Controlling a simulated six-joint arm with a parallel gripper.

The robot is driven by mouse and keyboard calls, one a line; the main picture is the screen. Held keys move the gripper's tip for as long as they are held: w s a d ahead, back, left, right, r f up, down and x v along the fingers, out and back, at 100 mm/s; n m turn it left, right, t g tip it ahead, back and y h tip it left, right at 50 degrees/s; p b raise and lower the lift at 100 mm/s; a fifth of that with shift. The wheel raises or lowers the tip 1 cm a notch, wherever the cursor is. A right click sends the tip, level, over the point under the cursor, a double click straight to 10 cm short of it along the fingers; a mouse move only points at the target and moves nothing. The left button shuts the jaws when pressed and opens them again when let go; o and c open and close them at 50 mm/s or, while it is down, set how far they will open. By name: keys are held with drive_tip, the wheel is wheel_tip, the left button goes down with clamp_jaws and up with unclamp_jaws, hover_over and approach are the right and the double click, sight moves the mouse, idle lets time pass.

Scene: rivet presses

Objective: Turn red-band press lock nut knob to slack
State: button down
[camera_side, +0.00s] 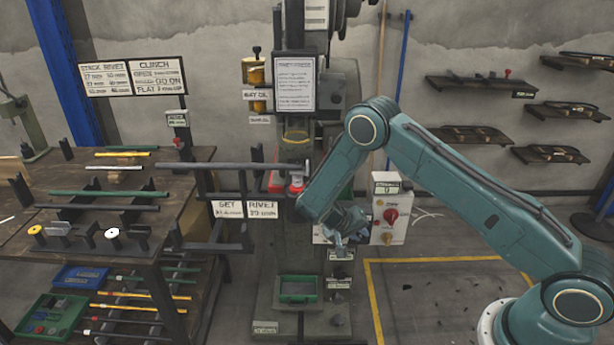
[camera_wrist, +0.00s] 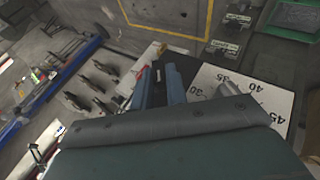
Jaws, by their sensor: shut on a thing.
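The press (camera_side: 312,130) stands upright in the middle of the side view, with a red part (camera_side: 277,183) at mid-height. My gripper (camera_side: 345,228) is against the press's right front, below that red part. In the wrist view my gripper (camera_wrist: 160,84) is shut on a small dark part, the lock nut knob (camera_wrist: 158,72), mostly hidden between the fingers. A white scale plate (camera_wrist: 215,78) with numbers including 30, 35, 40 and 45 lies right beside the fingers. The knob's slack mark and turn angle cannot be made out.
A control box (camera_side: 391,208) with a red knob stands close right of my gripper. A bench (camera_side: 190,200) with rods and racks is at the left. A green tray (camera_side: 298,287) sits low on the press. Yellow-lined floor (camera_side: 440,300) at the right is mostly clear.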

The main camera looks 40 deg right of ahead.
drive_tip(key=c, duration=1.4)
unclamp_jaws()
drive_tip(key=shift+a+r, duration=0.1)
drive_tip(key=v, duration=1.3)
drive_tip(key=shift+a, duration=0.2)
drive_tip(key=shift+w+r, duration=0.1)
drive_tip(key=shift+r, duration=0.05)
